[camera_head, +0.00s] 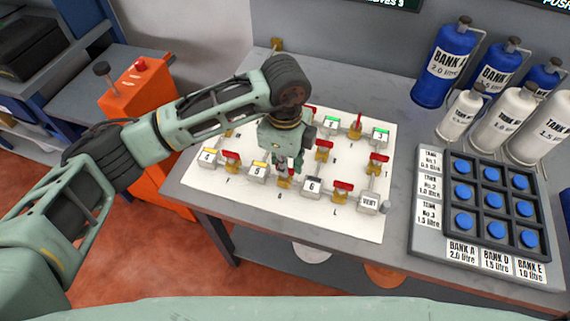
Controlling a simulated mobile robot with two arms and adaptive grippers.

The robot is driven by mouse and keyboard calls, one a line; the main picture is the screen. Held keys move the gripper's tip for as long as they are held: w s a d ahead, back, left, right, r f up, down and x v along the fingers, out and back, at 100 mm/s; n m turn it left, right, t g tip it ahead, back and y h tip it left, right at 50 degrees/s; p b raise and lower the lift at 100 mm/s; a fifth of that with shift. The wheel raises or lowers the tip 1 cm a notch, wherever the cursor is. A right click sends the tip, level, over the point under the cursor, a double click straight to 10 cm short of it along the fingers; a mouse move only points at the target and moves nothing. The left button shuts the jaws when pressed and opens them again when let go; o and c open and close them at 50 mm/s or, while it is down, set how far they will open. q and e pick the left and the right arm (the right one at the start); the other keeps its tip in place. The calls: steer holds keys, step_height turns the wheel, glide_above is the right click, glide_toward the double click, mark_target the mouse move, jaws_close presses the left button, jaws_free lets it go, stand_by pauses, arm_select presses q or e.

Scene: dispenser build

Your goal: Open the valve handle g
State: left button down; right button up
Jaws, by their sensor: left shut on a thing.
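Valve g stands in the front row of the white valve board (205,180), between box 5 (257,172) and box 6 (312,187). Its yellow body (284,182) shows just above the letter G, and its handle is mostly hidden by my gripper. My left gripper (284,166) reaches down from above and is shut on the handle of valve g. The handle's exact angle cannot be told. My right gripper is not in view.
Other red-handled valves stand close by, such as one left of box 5 (231,158) and one right of box 6 (342,188). A button panel (428,240) and blue and white bottles (440,65) are at the right. An orange cabinet (140,100) stands at the left.

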arm_select(q)
steer(key=shift+n, duration=0.6)
steer(key=c, duration=1.9)
jaws_free()
steer(key=shift+r, duration=0.1)
step_height(320, 180, up, 12)
